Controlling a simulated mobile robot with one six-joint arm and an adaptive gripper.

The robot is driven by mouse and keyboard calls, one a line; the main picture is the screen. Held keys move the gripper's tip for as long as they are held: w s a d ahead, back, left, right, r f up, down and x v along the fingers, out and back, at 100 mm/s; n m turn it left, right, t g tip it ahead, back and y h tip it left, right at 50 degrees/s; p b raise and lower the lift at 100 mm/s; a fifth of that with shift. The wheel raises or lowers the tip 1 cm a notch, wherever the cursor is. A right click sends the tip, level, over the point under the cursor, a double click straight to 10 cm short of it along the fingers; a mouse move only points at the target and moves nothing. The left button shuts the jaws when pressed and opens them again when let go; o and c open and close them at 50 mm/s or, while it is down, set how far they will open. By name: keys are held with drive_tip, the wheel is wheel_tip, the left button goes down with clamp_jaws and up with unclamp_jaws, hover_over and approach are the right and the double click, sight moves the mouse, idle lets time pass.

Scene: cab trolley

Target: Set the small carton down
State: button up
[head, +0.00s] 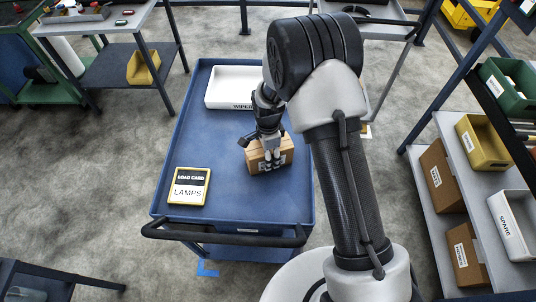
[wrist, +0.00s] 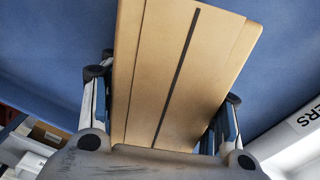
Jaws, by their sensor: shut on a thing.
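A small brown carton (head: 277,161) with dark print on its side is over the blue top tray of the trolley (head: 215,145), right of its middle. My gripper (head: 266,152) reaches down onto the carton from above. In the wrist view the carton (wrist: 180,75) fills the middle, with a dark stripe along its face. My gripper's fingers (wrist: 162,118) are on both sides of it, shut on it. The carton's underside is hidden, so I cannot tell whether it touches the tray.
A white bin marked WIPERS (head: 229,88) stands at the tray's far end. A yellow-edged load card reading LAMPS (head: 189,186) lies near left. The tray's left middle is clear. Shelves with bins and cartons (head: 465,190) stand at right. The trolley's black handle (head: 223,236) is in front.

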drive_tip(key=shift+r, duration=0.1)
drive_tip(key=o, duration=1.3)
wheel_tip(320, 180, up, 12)
drive_tip(key=p, duration=0.3)
